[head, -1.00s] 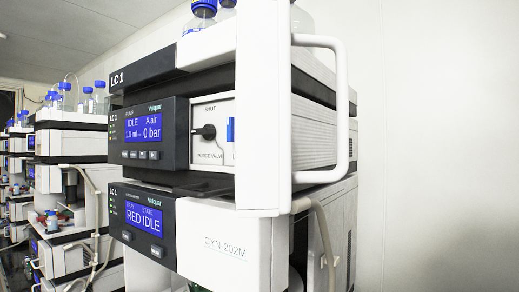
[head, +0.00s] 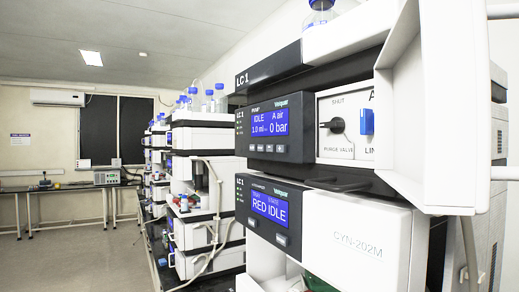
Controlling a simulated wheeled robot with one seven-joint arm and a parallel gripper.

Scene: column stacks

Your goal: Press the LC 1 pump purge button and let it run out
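The LC 1 pump module (head: 278,127) is at right centre in the head view. Its blue screen (head: 270,122) reads IDLE, A air, 1.0 ml and 0 bar. A row of small buttons (head: 266,148) sits under the screen; their labels are too small to read. The purge valve knob (head: 335,125) is black, on a white panel under the word SHUT, with a blue part (head: 366,121) to its right. A white door with a handle stands open at the right (head: 432,110). My gripper is not in view.
Below the pump is the LC 1 module (head: 268,210) whose screen reads RED IDLE. Bottles (head: 320,12) stand on top. More stacks (head: 200,140) line the bench to the left. Far tables (head: 60,187) stand along the back wall; the floor at left is clear.

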